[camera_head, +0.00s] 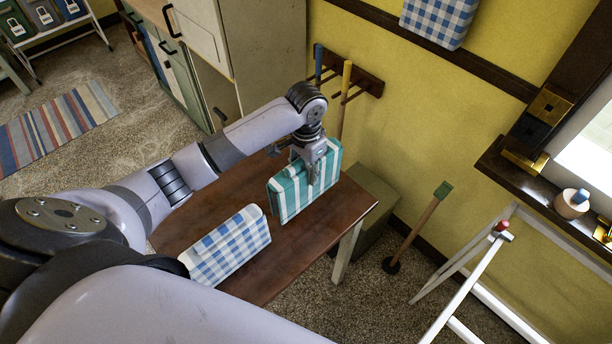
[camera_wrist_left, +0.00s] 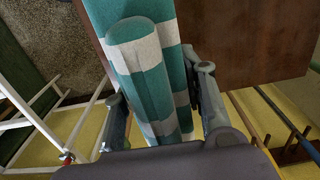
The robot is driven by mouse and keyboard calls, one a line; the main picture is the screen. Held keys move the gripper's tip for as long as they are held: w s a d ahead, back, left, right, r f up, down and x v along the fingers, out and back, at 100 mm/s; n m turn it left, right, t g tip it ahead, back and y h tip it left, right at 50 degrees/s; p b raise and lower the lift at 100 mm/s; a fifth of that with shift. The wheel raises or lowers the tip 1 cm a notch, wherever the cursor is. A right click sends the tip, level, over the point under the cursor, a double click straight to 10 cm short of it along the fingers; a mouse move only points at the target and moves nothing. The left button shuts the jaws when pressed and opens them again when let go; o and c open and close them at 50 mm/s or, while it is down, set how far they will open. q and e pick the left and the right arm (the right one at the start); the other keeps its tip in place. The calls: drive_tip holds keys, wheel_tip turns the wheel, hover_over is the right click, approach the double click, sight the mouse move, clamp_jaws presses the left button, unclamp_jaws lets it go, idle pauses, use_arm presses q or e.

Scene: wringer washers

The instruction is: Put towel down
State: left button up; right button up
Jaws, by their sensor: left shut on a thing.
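A folded teal and white striped towel (camera_head: 300,188) stands upright at the far part of the brown wooden table (camera_head: 310,242). My left gripper (camera_head: 318,170) is shut on the towel's upper edge, with its fingers on either side. In the left wrist view the striped towel (camera_wrist_left: 148,75) lies between the fingers of the left gripper (camera_wrist_left: 160,115). The towel's lower edge is at or very near the tabletop; I cannot tell whether it touches. A folded blue and white checked towel (camera_head: 230,247) stands on the table's near part. My right gripper is not in view.
Wall pegs (camera_head: 350,80) with blue and yellow handles are behind the table. A cabinet (camera_head: 225,50) stands at the back left. A plunger (camera_head: 415,228) and a white rack (camera_head: 470,285) stand on the right. Bare tabletop lies between the towels.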

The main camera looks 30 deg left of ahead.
use_arm(q)
wheel_tip(320, 180, down, 4)
drive_tip(key=shift+r+p, duration=0.25)
drive_tip(key=shift+p, duration=0.1)
drive_tip(key=shift+f, duration=0.1)
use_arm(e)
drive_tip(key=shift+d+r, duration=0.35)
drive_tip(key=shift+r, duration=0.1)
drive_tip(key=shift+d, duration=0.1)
use_arm(q)
drive_tip(key=o, duration=1.1)
drive_tip(key=shift+f, duration=0.1)
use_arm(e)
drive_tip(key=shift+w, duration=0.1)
use_arm(q)
wheel_tip(320, 180, up, 11)
drive_tip(key=b, duration=0.3)
drive_tip(key=shift+r+b, duration=0.3)
drive_tip(key=shift+r, duration=0.35)
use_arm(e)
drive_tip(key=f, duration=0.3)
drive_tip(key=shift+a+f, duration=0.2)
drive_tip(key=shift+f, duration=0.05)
